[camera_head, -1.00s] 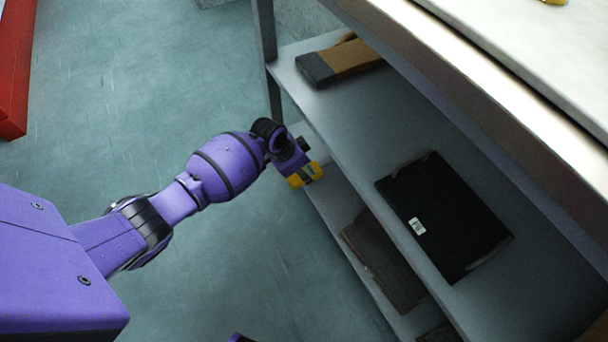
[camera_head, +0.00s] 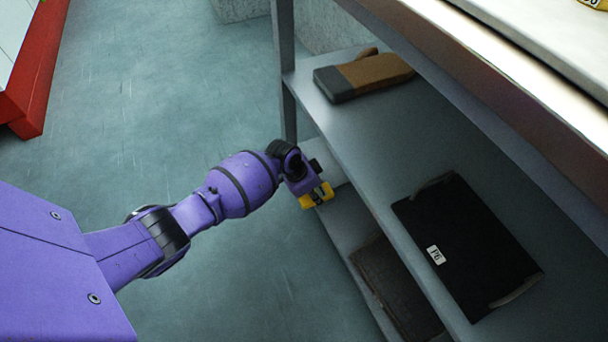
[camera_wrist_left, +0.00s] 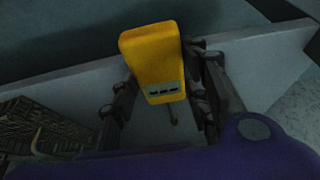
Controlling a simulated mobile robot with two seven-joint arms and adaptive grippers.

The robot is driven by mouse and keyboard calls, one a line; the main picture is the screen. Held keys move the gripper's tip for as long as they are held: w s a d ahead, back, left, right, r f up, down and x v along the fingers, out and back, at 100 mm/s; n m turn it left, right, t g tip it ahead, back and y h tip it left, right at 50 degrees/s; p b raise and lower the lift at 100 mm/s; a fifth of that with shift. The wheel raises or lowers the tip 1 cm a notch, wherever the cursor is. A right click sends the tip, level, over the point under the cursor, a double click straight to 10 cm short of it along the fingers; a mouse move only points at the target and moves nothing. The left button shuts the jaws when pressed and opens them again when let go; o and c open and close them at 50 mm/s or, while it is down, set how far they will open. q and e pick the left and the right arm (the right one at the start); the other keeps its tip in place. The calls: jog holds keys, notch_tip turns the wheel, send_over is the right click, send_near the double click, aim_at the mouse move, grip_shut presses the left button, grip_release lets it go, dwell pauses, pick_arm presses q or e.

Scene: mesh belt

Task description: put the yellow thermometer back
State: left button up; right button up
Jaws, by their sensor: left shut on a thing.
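The yellow thermometer (camera_wrist_left: 152,58) is between the fingers of my left gripper (camera_wrist_left: 165,92) in the left wrist view. It has a small grey display, and a thin probe shows below it. My left gripper is shut on it. In the head view the yellow thermometer (camera_head: 316,196) shows at the end of my left gripper (camera_head: 308,188), at the front edge of the lower shelf (camera_head: 345,215). I cannot tell whether it touches the shelf. My right gripper is not in view.
A black tray-like item (camera_head: 470,245) with a white label lies on the middle shelf (camera_head: 385,150). A dark brown item (camera_head: 395,290) is on the lower shelf. A shelf post (camera_head: 285,70) stands behind my gripper. Open floor lies left.

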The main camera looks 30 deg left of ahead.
pick_arm(q)
jog(key=shift+f, duration=0.15)
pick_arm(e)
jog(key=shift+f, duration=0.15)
pick_arm(q)
jog(key=o, duration=1.1)
jog(key=shift+c, duration=0.2)
jog(key=shift+o, duration=1)
jog(key=shift+f, duration=0.15)
jog(key=shift+r, duration=0.2)
jog(key=p+v, duration=0.6)
jog(key=v, duration=0.6)
jog(key=shift+r, duration=0.3)
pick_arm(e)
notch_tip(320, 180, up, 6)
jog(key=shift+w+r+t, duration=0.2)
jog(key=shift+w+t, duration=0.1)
pick_arm(q)
jog(key=shift+d, duration=0.1)
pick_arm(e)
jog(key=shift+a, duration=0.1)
